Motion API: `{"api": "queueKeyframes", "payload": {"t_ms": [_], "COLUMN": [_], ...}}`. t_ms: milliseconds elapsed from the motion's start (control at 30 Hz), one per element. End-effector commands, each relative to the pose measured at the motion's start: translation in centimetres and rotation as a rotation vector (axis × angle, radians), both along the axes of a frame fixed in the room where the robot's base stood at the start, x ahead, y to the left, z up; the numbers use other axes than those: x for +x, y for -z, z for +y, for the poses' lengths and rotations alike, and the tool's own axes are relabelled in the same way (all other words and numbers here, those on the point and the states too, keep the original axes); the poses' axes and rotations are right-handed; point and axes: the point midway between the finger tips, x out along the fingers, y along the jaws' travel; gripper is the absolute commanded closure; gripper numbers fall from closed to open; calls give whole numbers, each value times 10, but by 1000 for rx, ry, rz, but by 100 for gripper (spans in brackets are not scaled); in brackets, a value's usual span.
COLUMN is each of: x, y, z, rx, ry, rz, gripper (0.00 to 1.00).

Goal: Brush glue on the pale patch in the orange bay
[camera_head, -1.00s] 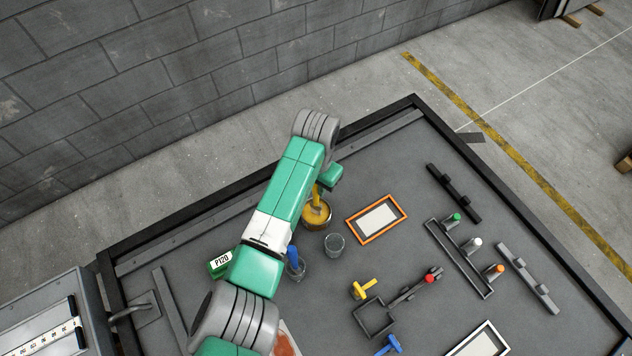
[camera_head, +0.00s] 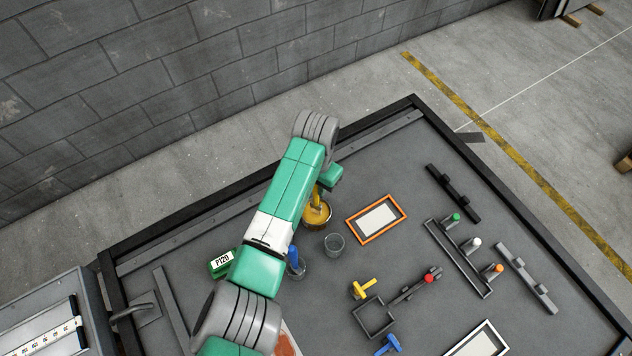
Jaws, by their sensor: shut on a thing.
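The orange bay (camera_head: 397,205) is an orange-rimmed rectangle on the dark table, right of my arm. The pale patch (camera_head: 377,220) lies flat inside it, whitish all over. A pot of amber glue (camera_head: 318,216) stands left of the bay. A yellow-handled brush (camera_head: 314,197) stands upright over the pot, its lower end at the glue. My gripper (camera_head: 321,184) is above the pot, shut on the brush. My arm hides most of its jaws, and the brush tip is hard to make out.
A blue-handled tool (camera_head: 294,262) stands in another glass beside my arm. A green P120 block (camera_head: 222,263) is at left. Grey racks with coloured pegs (camera_head: 458,260) and a white-framed bay (camera_head: 482,343) lie right.

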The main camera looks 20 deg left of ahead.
Motion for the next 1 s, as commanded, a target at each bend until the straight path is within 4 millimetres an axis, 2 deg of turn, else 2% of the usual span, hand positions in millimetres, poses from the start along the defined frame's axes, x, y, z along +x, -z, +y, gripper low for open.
{"api": "queueKeyframes", "payload": {"t_ms": [467,1000], "x": [-1,0], "y": [2,-49], "z": [0,0], "rx": [-1,-1], "ry": [0,0], "rz": [2,1], "gripper": [100,100]}}
